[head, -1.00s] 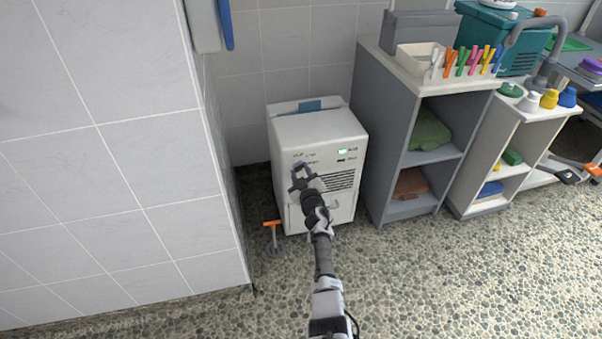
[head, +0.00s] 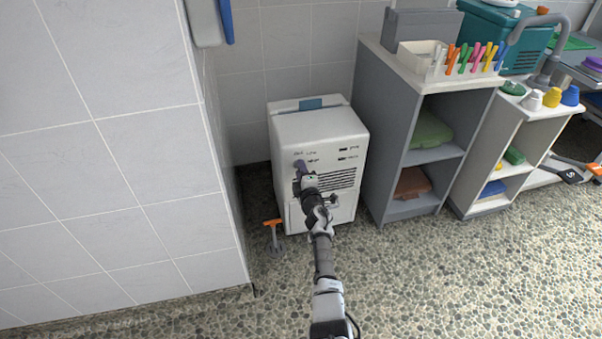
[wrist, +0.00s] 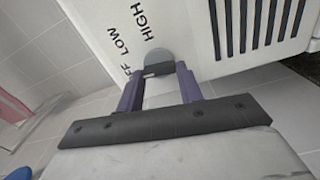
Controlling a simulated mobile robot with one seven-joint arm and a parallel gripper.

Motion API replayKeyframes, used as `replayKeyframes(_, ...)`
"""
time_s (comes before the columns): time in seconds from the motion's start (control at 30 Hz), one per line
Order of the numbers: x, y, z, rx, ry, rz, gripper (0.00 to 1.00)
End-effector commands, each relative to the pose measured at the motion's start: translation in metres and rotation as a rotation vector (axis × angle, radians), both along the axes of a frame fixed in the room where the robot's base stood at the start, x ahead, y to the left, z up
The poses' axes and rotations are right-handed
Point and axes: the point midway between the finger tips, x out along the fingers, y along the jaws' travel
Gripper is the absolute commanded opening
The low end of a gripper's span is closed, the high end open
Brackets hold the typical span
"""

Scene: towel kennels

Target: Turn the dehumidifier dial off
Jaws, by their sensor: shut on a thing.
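The white dehumidifier (head: 330,130) stands on the floor against the tiled wall, and its front also fills the top of the wrist view (wrist: 190,25). Its round grey dial (wrist: 157,58) sits beside printed words; "LOW" and "HIGH" are readable, and a third is partly cut to "FF". My gripper (wrist: 158,72) is shut on the dial, with purple fingers at both sides of its grip bar. In the head view my gripper (head: 300,166) covers the dial. The small display at the upper right of the front looks dark.
A grey shelf unit (head: 385,130) stands close to the right of the dehumidifier. A tiled wall block (head: 130,150) is on the left. The pebbled floor at the right is clear.

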Motion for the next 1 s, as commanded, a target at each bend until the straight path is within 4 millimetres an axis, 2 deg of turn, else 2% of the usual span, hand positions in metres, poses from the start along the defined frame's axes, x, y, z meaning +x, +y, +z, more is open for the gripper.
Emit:
replayKeyframes(0.33, -0.0004, -0.0005, -0.0018, -0.126, -0.040, -0.001, 0.14)
replayKeyframes(0.87, -0.0005, -0.0005, -0.0018, -0.147, -0.046, -0.001, 0.14)
replayKeyframes(0.9, -0.0004, -0.0005, -0.0017, -0.147, -0.046, -0.001, 0.40)
replayKeyframes(1.0, -0.0003, -0.0004, -0.0015, -0.146, -0.046, -0.001, 0.53)
